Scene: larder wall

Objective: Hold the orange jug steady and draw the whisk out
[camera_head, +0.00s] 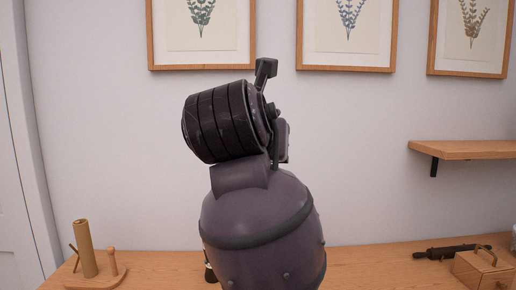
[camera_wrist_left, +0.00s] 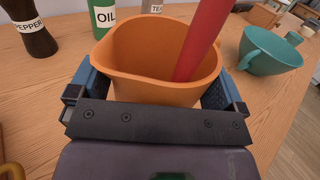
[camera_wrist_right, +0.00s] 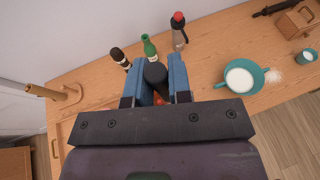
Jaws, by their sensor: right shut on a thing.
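The orange jug (camera_wrist_left: 135,62) stands on the wooden counter in the left wrist view, its mouth facing up. The red whisk (camera_wrist_left: 203,38) leans in it and runs up out of that view; its lower end is hidden. My left gripper (camera_wrist_left: 155,92) is open, with one blue finger on either side of the jug; contact is unclear. In the right wrist view my right gripper (camera_wrist_right: 161,84) is shut on the upper part of the whisk, seen as a dark rounded end (camera_wrist_right: 155,76) with a little red below.
A pepper mill (camera_wrist_left: 30,28), a green oil bottle (camera_wrist_left: 104,14) and a red-capped bottle (camera_wrist_right: 179,32) stand behind the jug. A teal cup (camera_wrist_left: 268,52) with white contents stands to the right. A wooden holder (camera_wrist_right: 66,94) is at left, a wooden box (camera_head: 482,266) at right.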

